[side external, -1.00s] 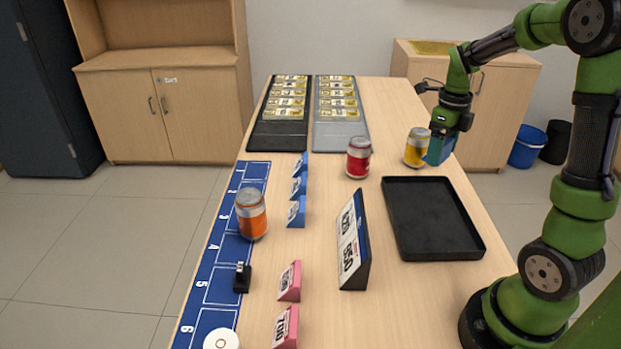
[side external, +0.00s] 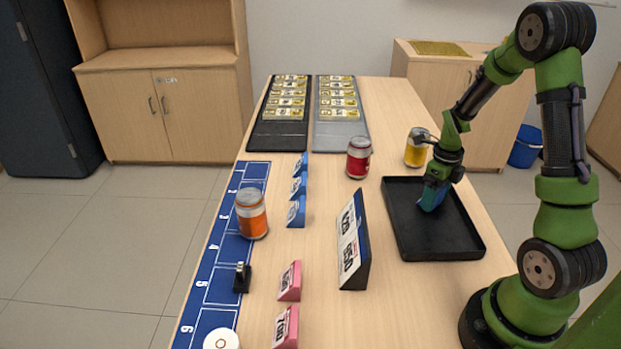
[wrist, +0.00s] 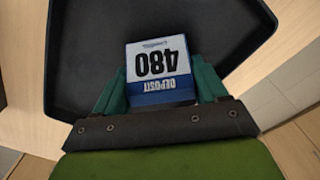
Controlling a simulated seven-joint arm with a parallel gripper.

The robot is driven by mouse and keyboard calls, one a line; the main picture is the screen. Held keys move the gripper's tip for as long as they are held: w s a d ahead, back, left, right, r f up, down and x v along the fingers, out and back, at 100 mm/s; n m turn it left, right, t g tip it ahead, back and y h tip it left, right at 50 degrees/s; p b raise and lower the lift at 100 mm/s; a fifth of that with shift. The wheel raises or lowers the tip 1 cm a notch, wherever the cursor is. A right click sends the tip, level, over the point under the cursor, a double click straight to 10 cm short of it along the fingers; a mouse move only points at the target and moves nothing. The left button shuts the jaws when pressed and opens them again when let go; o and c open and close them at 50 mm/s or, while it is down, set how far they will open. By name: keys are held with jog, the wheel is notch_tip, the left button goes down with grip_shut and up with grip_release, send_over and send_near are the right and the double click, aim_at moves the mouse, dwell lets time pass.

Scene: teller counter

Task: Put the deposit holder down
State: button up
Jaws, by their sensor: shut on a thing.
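The deposit holder (wrist: 160,68) is a small blue and white block whose face reads "DEPOSIT 480" in the wrist view. My gripper (wrist: 160,95) is shut on it, with a green finger at each side. The holder is in the tray's far part. I cannot tell whether its bottom touches the tray floor.
A yellow can (side external: 415,150) and a red can (side external: 358,158) stand beyond the tray. A large price sign (side external: 352,243) stands left of it. Blue holders (side external: 297,212), pink holders (side external: 289,281) and an orange can (side external: 251,216) are farther left. The tray's near part is clear.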

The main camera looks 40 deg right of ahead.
jog(key=shift+f, duration=0.55)
jog(key=o, duration=1.1)
jog(key=shift+f, duration=0.15)
jog(key=shift+c, duration=0.2)
